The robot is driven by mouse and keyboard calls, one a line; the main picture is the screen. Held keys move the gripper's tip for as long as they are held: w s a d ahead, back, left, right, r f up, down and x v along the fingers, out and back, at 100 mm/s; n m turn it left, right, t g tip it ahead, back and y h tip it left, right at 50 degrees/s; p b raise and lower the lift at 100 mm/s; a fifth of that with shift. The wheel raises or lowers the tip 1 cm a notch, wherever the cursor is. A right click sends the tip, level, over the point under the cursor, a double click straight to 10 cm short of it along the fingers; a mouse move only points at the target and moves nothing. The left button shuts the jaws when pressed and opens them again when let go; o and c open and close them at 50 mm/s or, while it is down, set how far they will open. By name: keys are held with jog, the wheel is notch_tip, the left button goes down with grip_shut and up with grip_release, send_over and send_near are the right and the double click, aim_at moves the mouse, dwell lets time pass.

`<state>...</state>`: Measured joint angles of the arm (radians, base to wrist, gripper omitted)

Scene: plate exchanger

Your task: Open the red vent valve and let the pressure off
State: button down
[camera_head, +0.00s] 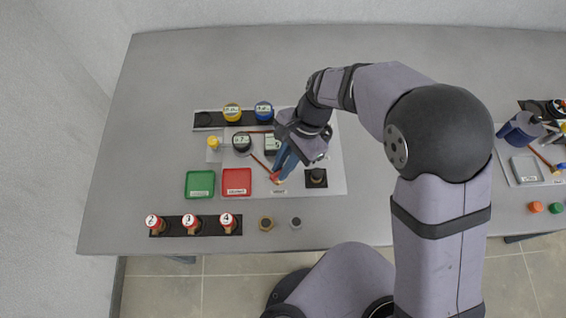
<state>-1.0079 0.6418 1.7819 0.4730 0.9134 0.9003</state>
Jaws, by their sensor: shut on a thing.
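The red vent valve (276,178) is at the front middle of the light grey panel, just behind a small label. My gripper (279,174) comes down over it from the upper right, with blue fingers shut on the red part. The fingers hide much of the valve, so its turned position cannot be told. A black round gauge (242,143) stands on the panel (331,150), left of a dark box with a pale green display (271,143). The readings are too small to make out.
A green tray (200,184) and a red tray (237,182) lie left of the valve. Numbered red-topped pieces (190,222) stand in a black rack at the front left. The table's left side is clear.

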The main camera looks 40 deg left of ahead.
jog(key=n, duration=0.2)
jog(key=n+h+p, duration=0.1)
jog(key=n, duration=0.1)
jog(key=n+h, duration=0.1)
jog(key=shift+a+n, duration=0.35)
jog(key=shift+n, duration=0.05)
jog(key=n, duration=0.2)
jog(key=n+h, duration=0.1)
jog(key=n+t+h+p, duration=0.1)
jog(key=n, duration=0.1)
jog(key=shift+s+a+n, duration=0.15)
jog(key=shift+a+n, duration=0.15)
jog(key=c, duration=1.8)
grip_release()
jog(key=shift+o, duration=0.2)
jog(key=shift+r, duration=0.1)
jog(key=shift+w+a+r+b, duration=0.2)
jog(key=shift+r+b, duration=0.25)
jog(key=shift+r, duration=0.05)
jog(key=b+v, duration=0.1)
jog(key=v, duration=0.5)
jog(key=shift+b, duration=0.35)
